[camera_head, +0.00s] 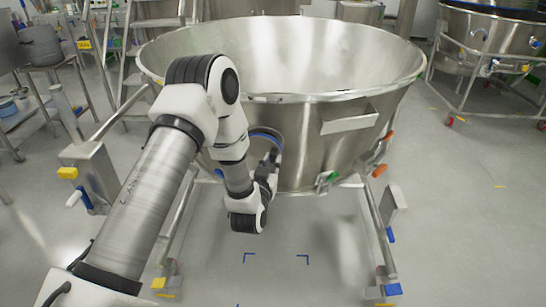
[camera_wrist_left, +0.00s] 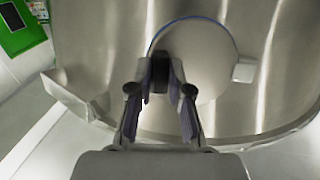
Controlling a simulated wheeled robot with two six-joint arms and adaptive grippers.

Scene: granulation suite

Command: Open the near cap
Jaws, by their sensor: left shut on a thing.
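The near cap (camera_head: 260,146) is a round metal disc with a blue ring at its edge, on the near side of the large steel bowl (camera_head: 300,148). In the left wrist view the cap (camera_wrist_left: 210,55) lies flat against the bowl wall, with blue showing along its upper left edge. My left gripper (camera_head: 272,160) is in front of it. In the left wrist view its two fingers (camera_wrist_left: 161,82) are shut on a dark grip at the cap's left part. The fingers hide some of this grip. My right gripper is in neither view.
The bowl stands on a steel frame with legs (camera_head: 378,232) on both sides. A bracket (camera_head: 349,122) and orange and green handles (camera_head: 381,170) stick out right of the cap. Clear floor (camera_head: 280,275) lies below. Another vessel (camera_head: 485,40) stands back right.

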